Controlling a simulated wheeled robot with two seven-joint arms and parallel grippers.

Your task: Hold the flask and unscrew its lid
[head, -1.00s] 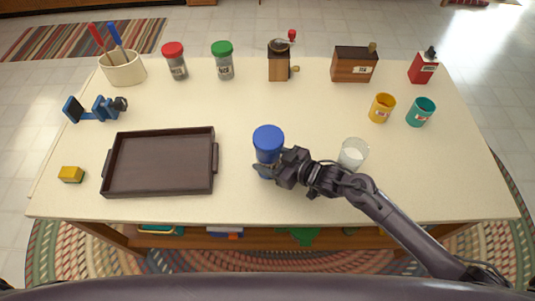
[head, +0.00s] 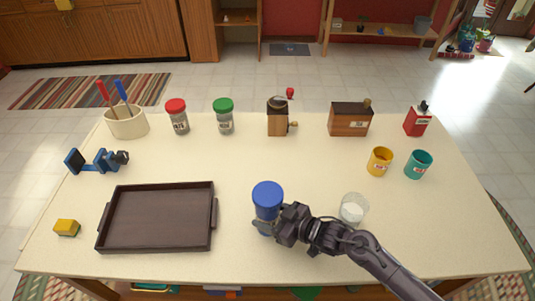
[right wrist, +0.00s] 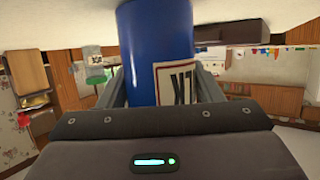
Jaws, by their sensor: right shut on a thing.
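The blue flask (head: 266,212) with its blue lid (head: 267,194) stands upright on the table, right of the tray. My right gripper (head: 268,224) is around the flask's body below the lid and shut on it. In the right wrist view the blue flask (right wrist: 158,45) fills the space between the two fingers, with part of a white label (right wrist: 176,82) showing. The flask's lower part is partly hidden by the gripper. My left gripper is not in view.
A dark tray (head: 103,243) lies left of the flask. A glass (head: 354,208) stands close beside my right arm. Yellow (head: 380,162) and teal (head: 418,165) cups stand at right. Jars, a grinder (head: 277,122) and a wooden box (head: 349,119) line the back. The middle is clear.

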